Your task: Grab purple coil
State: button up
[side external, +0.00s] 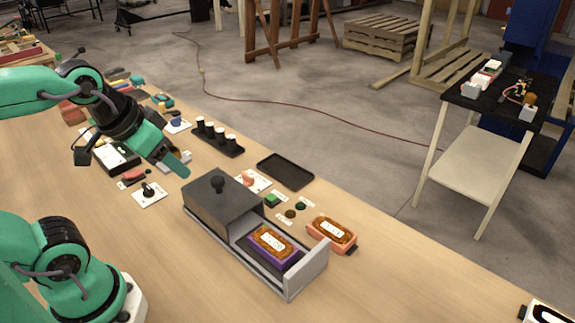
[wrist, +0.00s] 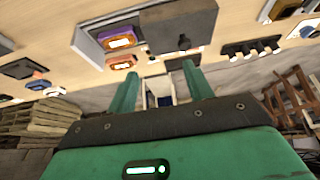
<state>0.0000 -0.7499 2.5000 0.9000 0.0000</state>
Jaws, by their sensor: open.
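The purple coil (side external: 259,257) has a purple base with copper winding and a white label. It lies in the open end of the grey channel (side external: 293,284), next to the dark hood. It also shows in the wrist view (wrist: 119,31). My gripper (side external: 178,168) is open and empty, above the table to the left of the hood and well apart from the coil. Its two green fingers stand spread in the wrist view (wrist: 160,70), with the coil up and left of them. An orange coil (side external: 332,234) lies outside the channel on the right.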

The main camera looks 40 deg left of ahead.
jog(key=o, duration=0.6)
jog(key=shift+w, duration=0.1)
jog(key=n+g, duration=0.5)
jog(key=n, duration=1.2)
send_near(273, 243)
jog(key=shift+w+a+f, duration=0.15)
jog(key=shift+w+a, duration=0.1)
jog(key=shift+w+d+f+n+g, duration=0.1)
jog(key=shift+d+f+n+g, duration=0.2)
jog(key=shift+n, duration=0.2)
jog(key=shift+a+f, duration=0.1)
jog(key=shift+f, duration=1.25)
jog(key=shift+f, duration=2.6)
